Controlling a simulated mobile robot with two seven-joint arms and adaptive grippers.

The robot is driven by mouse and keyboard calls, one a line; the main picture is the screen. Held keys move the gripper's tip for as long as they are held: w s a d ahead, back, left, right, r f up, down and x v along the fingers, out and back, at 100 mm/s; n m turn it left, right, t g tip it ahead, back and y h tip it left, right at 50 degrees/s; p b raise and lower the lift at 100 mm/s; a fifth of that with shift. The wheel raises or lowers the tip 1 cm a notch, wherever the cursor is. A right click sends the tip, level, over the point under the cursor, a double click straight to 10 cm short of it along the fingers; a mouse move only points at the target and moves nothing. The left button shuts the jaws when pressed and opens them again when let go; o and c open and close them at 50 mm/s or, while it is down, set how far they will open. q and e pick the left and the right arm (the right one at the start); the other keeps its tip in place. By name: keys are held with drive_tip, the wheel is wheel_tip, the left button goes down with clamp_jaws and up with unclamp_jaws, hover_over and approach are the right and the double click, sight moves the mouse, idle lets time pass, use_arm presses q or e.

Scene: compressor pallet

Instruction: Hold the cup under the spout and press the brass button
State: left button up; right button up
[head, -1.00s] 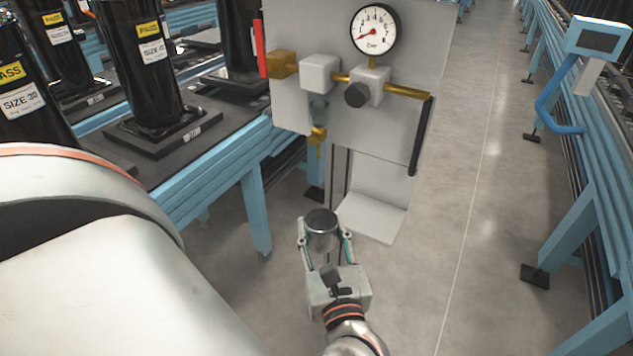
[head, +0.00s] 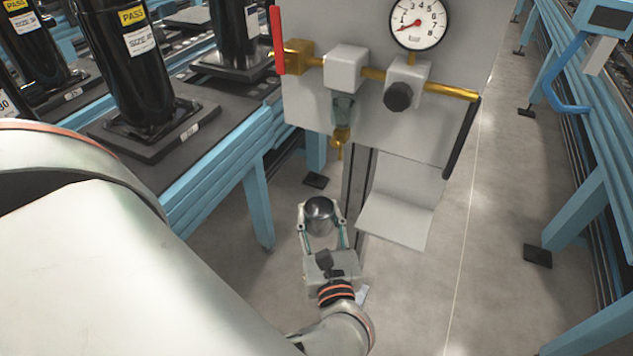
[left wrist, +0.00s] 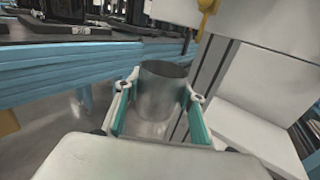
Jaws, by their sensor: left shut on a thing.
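My left gripper (head: 322,222) is shut on a grey metal cup (head: 319,213), which stands upright with its open top showing. The cup also shows between the fingers in the left wrist view (left wrist: 160,95). The brass spout (head: 340,140) hangs under a glass bowl on the grey panel, above and slightly right of the cup in the head view, with a gap between them. In the left wrist view the brass spout (left wrist: 207,12) is at the top, beyond the cup. I cannot make out the brass button for sure. My right gripper is not in view.
The grey panel (head: 310,105) carries a gauge (head: 418,22), a black knob (head: 398,97), brass pipes and a red lever (head: 277,40). A grey shelf (head: 395,220) juts out right of the cup. Blue racks stand on both sides.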

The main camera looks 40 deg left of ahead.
use_arm(q)
drive_tip(key=shift+w+a+f, duration=0.15)
drive_tip(key=shift+w+a, duration=0.05)
drive_tip(key=shift+a, duration=0.3)
drive_tip(key=shift+w+a+r, duration=0.1)
drive_tip(key=shift+w+r, duration=0.05)
drive_tip(key=shift+w, duration=0.4)
drive_tip(key=shift+w+a+r, duration=0.1)
drive_tip(key=shift+w, duration=0.4)
drive_tip(key=w+a+r, duration=0.1)
drive_tip(key=w+a, duration=0.1)
drive_tip(key=w, duration=0.7)
drive_tip(key=shift+w+a+r+b, duration=0.15)
drive_tip(key=shift+w+r+b, duration=0.1)
drive_tip(key=shift+b, duration=0.05)
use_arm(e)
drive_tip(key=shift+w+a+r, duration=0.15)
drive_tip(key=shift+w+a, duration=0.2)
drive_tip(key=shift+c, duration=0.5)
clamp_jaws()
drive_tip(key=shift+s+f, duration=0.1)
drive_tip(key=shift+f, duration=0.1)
